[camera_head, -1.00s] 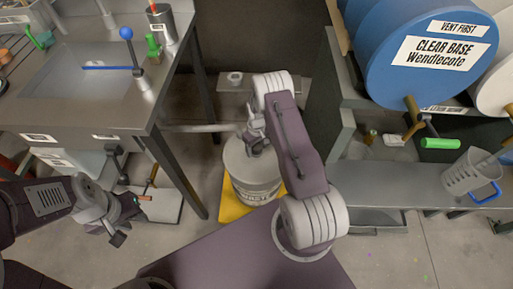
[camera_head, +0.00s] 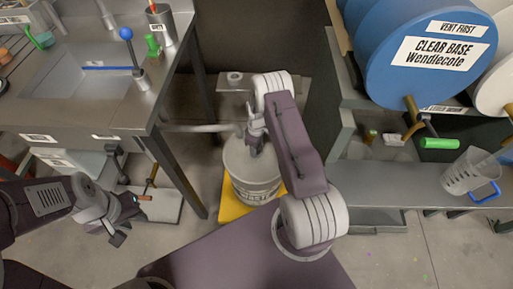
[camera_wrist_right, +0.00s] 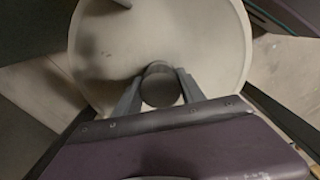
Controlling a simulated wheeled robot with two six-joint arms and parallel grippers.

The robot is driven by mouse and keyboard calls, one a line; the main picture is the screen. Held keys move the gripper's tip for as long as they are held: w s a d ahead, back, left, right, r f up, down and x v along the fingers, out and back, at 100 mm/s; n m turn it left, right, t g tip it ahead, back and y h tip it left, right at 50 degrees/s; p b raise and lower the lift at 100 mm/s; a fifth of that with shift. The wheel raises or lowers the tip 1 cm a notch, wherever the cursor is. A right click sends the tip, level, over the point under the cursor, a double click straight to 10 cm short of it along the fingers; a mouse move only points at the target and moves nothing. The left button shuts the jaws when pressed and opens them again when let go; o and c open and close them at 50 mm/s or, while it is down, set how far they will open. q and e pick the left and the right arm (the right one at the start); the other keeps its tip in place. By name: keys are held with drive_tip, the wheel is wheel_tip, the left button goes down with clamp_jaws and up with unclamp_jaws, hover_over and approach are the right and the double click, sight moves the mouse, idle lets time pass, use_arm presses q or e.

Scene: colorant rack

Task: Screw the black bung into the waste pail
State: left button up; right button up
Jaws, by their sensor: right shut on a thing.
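The waste pail (camera_head: 238,163) is a pale grey, lettered bucket on a yellow mat (camera_head: 232,210), low between the sink bench and the right shelf. My right gripper (camera_head: 255,146) is over its lid, shut on the black bung. The round dark bung (camera_wrist_right: 160,86) shows between the two fingers in the right wrist view, above or at the pale lid (camera_wrist_right: 215,45). Whether it sits in the lid's opening cannot be told. My left gripper (camera_head: 124,223) looks open and empty, low at the left.
The steel sink bench (camera_head: 165,82) stands at the left, its leg near the pail. At the right, a shelf (camera_head: 375,180) holds a clear jug (camera_head: 470,172) below a blue drum (camera_head: 440,75). A small grey stand (camera_head: 222,86) is behind the pail.

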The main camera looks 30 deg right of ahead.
drive_tip(key=shift+o, duration=0.2)
drive_tip(key=m, duration=0.4)
drive_tip(key=shift+m, duration=0.3)
drive_tip(key=m, duration=0.6)
drive_tip(key=shift+m, duration=0.3)
drive_tip(key=o, duration=1.3)
drive_tip(key=n, duration=1)
drive_tip(key=shift+n, duration=0.4)
drive_tip(key=n, duration=0.3)
